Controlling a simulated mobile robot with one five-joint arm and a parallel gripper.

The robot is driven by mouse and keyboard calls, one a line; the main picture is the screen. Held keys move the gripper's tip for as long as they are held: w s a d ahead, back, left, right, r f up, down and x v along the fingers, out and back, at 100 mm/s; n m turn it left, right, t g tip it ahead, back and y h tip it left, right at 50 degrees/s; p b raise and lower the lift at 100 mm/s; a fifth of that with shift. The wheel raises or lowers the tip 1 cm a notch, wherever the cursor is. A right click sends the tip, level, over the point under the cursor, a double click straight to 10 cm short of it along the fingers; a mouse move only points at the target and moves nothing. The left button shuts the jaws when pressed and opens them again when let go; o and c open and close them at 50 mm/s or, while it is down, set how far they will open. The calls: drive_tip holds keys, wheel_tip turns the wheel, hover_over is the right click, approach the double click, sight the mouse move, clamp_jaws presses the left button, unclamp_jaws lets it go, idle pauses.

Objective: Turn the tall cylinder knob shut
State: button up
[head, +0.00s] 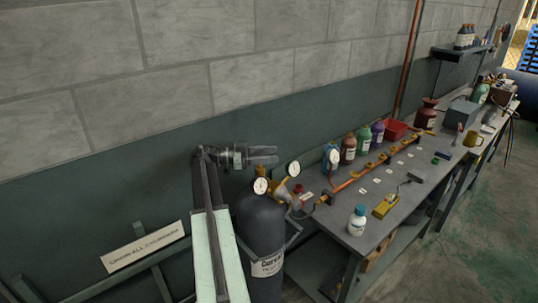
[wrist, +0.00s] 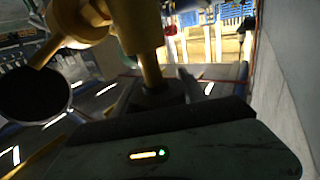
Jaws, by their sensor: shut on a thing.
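The tall dark cylinder (head: 262,232) stands by the wall with a pale label on its front. Brass fittings and round white gauges (head: 260,186) sit at its top. My gripper (head: 264,156) shows above the cylinder top in the head view, where the knob cannot be made out. In the wrist view, my gripper (wrist: 160,88) has its fingers either side of a dark piece at the end of a brass stem, which looks like the knob (wrist: 158,95). The gripper is shut on it. Brass valve parts (wrist: 137,25) and a dark round gauge (wrist: 35,93) fill the upper left.
A long workbench (head: 345,225) runs right from the cylinder, with a brass manifold (head: 372,172), several bottles and a red bin (head: 393,130). A rack with a sign (head: 146,247) is at lower left. The block wall is close behind. Floor is clear at right.

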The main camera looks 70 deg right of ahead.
drive_tip(key=o, duration=1.4)
drive_tip(key=s+a+r+p, duration=0.1)
drive_tip(key=a, duration=0.4)
drive_tip(key=s+a+r+p, duration=0.2)
drive_tip(key=a, duration=0.3)
drive_tip(key=s+a+r+p, duration=0.2)
drive_tip(key=a, duration=0.3)
drive_tip(key=shift+s+a, duration=0.1)
